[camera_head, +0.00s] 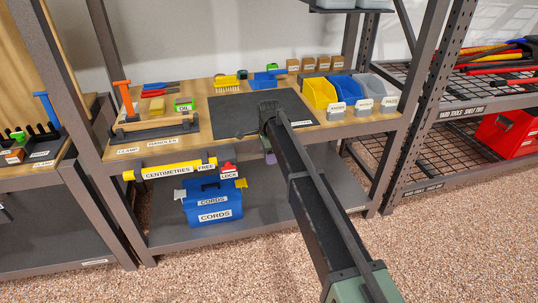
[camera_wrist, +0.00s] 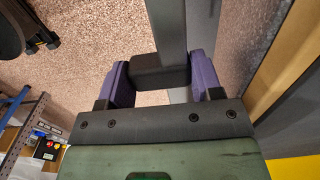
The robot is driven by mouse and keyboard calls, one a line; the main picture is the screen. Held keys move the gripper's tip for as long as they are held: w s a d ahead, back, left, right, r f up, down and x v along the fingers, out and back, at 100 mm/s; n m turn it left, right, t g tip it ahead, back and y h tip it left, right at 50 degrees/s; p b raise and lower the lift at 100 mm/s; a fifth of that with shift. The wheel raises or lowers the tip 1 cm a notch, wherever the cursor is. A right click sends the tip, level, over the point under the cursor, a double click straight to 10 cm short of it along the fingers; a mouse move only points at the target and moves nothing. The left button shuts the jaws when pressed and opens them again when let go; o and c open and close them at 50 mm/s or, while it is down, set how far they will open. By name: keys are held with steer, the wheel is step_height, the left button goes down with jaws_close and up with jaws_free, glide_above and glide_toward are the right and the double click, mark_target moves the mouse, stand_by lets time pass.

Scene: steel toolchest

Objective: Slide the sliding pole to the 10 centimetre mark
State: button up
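The yellow centimetre scale (camera_head: 170,169) runs along the front of the bench below its top, with a FREE label (camera_head: 206,166) near its right end. A red LOCK piece (camera_head: 228,169) is just right of it. My gripper (camera_head: 270,157) is low in front of the bench, right of the scale, partly hidden by my arm. In the wrist view, its two purple fingers (camera_wrist: 159,82) meet both sides of a dark block (camera_wrist: 160,70). A grey bar (camera_wrist: 166,25) passes behind this block. I cannot tell for sure which part is the sliding pole; no mark can be read.
A blue CORDS box (camera_head: 213,205) stands on the shelf below the scale. A dark mat (camera_head: 232,115), a handle rack (camera_head: 155,129) and yellow, blue and grey bins (camera_head: 320,93) are on the bench top. Shelf uprights stand at both sides. The floor in front is clear.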

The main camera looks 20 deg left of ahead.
steer(key=c, duration=0.5)
steer(key=w+d, duration=0.1)
steer(key=d, duration=0.1)
steer(key=w+d, duration=0.2)
steer(key=shift+d, duration=0.2)
steer(key=shift+c, duration=0.2)
steer(key=o, duration=1)
step_height(320, 180, up, 11)
steer(key=p, duration=1)
steer(key=shift+p, duration=0.4)
steer(key=shift+f, duration=0.1)
